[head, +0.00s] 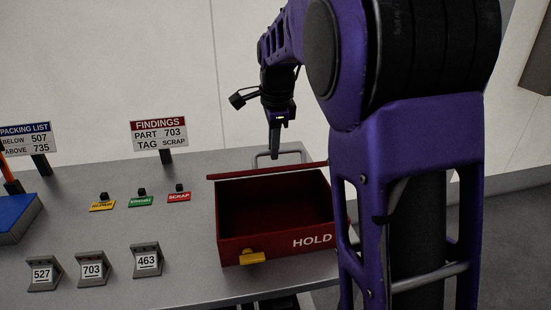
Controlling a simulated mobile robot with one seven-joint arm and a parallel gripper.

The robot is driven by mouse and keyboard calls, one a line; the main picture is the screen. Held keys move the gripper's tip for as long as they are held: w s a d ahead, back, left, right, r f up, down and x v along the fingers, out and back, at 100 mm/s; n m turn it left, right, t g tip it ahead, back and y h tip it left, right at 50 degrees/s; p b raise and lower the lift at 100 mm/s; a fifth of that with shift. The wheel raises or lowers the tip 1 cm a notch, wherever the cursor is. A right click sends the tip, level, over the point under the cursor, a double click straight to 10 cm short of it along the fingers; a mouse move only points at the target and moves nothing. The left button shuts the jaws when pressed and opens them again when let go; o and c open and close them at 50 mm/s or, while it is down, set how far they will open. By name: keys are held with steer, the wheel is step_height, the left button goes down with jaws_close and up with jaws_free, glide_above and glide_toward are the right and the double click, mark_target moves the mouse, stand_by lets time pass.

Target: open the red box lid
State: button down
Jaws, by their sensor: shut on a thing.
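The red box (275,247), marked HOLD, stands on the grey bench with its dark inside showing. Its red lid (235,176) is raised and seen nearly edge-on as a thin strip along the back of the opening. A grey bar handle (291,153) shows just behind the lid. My gripper (274,155) points down behind the lid and is shut on the handle; the exact contact is small and dark. A yellow latch (252,257) sits on the box's front.
Left of the box are small yellow, green and red labels (140,201), number stands (92,269), a FINDINGS sign (158,134), a PACKING LIST sign (27,138) and a blue box (12,217). My purple arm covers the right side. A pale wall stands behind.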

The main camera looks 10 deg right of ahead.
steer(key=w+r, duration=0.4)
steer(key=w, duration=1.1)
steer(key=shift+w+r, duration=0.15)
steer(key=shift+w, duration=0.2)
steer(key=c, duration=1)
jaws_free()
steer(key=shift+w, duration=0.1)
steer(key=shift+o, duration=0.8)
steer(key=shift+r, duration=0.15)
